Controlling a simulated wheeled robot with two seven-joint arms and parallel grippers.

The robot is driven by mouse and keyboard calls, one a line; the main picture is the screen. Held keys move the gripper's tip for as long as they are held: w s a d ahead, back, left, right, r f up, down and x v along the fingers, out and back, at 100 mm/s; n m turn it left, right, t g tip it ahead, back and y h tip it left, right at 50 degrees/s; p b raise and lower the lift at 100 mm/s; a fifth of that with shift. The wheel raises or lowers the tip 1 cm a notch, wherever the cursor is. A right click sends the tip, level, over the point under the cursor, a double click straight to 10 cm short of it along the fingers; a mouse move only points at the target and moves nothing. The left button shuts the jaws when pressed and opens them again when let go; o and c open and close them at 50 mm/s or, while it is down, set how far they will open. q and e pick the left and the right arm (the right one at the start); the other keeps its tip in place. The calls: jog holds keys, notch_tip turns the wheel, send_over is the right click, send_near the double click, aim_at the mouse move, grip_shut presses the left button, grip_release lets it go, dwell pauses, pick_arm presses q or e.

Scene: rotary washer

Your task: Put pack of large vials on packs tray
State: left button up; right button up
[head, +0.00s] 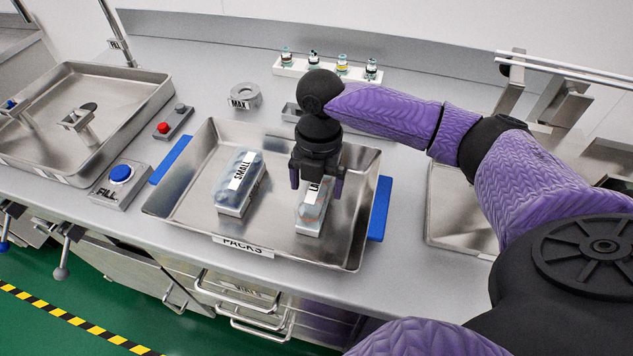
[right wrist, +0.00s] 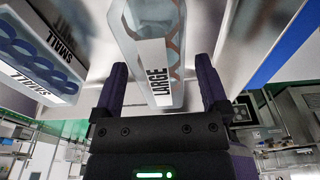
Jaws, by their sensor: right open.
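The pack of large vials (head: 311,221), a clear pack with a white label, rests on the floor of the packs tray (head: 318,256), in its right half. The metal tray has blue side handles and a "PACKS" label. My right gripper (head: 317,188) is right above the pack's far part, pointing down and hiding some of it. In the right wrist view the pack, labelled "LARGE" (right wrist: 158,70), lies between the open fingers (right wrist: 161,82) with gaps on both sides. My left gripper is not in view.
A pack labelled "SMALL" (head: 238,184) lies in the tray's left half. A blue "FILL" button box (head: 120,180) and a red button box (head: 170,123) stand left of the tray. A vial rack (head: 327,74) stands behind, with a round "MAX" part (head: 243,96).

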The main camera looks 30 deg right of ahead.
notch_tip(320, 180, up, 12)
jog(key=w+d+p, duration=0.1)
jog(key=p, duration=0.2)
jog(key=shift+p, duration=0.3)
jog(key=shift+f, duration=0.1)
